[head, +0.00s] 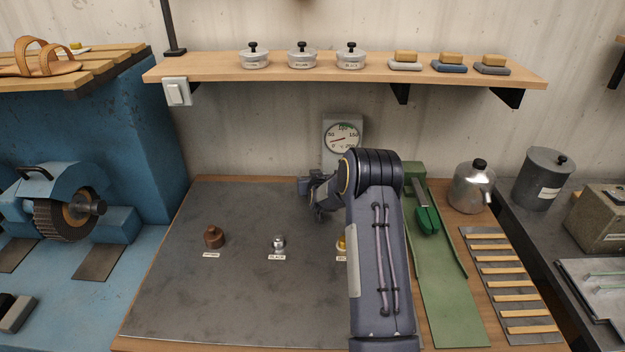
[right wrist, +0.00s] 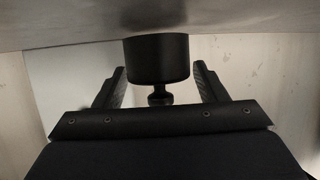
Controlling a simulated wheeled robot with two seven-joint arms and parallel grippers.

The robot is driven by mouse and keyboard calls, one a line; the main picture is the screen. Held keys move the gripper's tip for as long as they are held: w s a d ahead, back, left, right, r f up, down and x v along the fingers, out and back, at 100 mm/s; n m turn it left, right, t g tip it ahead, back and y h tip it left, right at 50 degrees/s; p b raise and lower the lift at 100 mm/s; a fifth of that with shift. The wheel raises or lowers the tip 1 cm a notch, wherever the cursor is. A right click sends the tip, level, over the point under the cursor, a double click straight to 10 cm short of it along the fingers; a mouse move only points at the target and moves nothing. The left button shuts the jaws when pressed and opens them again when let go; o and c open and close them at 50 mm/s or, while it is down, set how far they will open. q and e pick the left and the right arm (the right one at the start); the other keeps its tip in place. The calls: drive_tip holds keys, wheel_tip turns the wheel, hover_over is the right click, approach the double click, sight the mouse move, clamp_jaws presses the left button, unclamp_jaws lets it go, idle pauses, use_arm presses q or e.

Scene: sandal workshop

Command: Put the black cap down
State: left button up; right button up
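In the right wrist view the black cap (right wrist: 157,60), a dark cylinder with a small knob, stands between the two fingers of my right gripper (right wrist: 160,85). Its wide end meets the grey surface at the picture's top, and its knob points toward my palm. The fingers are apart, with a gap on each side of the cap. In the head view my right gripper (head: 318,205) is over the back of the grey mat (head: 160,295); I cannot make out the cap there. My left gripper is out of view.
A brown cap (head: 213,237), a silver cap (head: 278,243) and a partly hidden yellow cap (head: 341,244) stand by labels on the mat. A dial gauge (head: 342,138) is behind my gripper. A green strip (head: 445,300) lies to the right. The mat's front left is clear.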

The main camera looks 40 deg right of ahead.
drive_tip(key=shift+s+a+f, duration=0.1)
drive_tip(key=shift+s+f, duration=0.05)
drive_tip(key=shift+f, duration=0.35)
drive_tip(key=shift+r+p, duration=0.3)
drive_tip(key=shift+p, duration=0.15)
drive_tip(key=shift+r+p, duration=0.4)
drive_tip(key=shift+p, duration=0.3)
drive_tip(key=s+a+r+n+g+y, duration=0.1)
drive_tip(key=s+a+r+y, duration=0.2)
drive_tip(key=s+a+r, duration=0.65)
drive_tip(key=s+a+r+g+y, duration=0.1)
drive_tip(key=s+a+r+y, duration=0.3)
drive_tip(key=s+a+r, duration=0.55)
drive_tip(key=s+a+f+n+g+y, duration=0.1)
drive_tip(key=s+a+g, duration=0.1)
drive_tip(key=s+a, duration=0.5)
drive_tip(key=s+a+f+n+g+y, duration=0.2)
drive_tip(key=s+a, duration=0.6)
drive_tip(key=s, duration=0.8)
drive_tip(key=shift+f, duration=0.25)
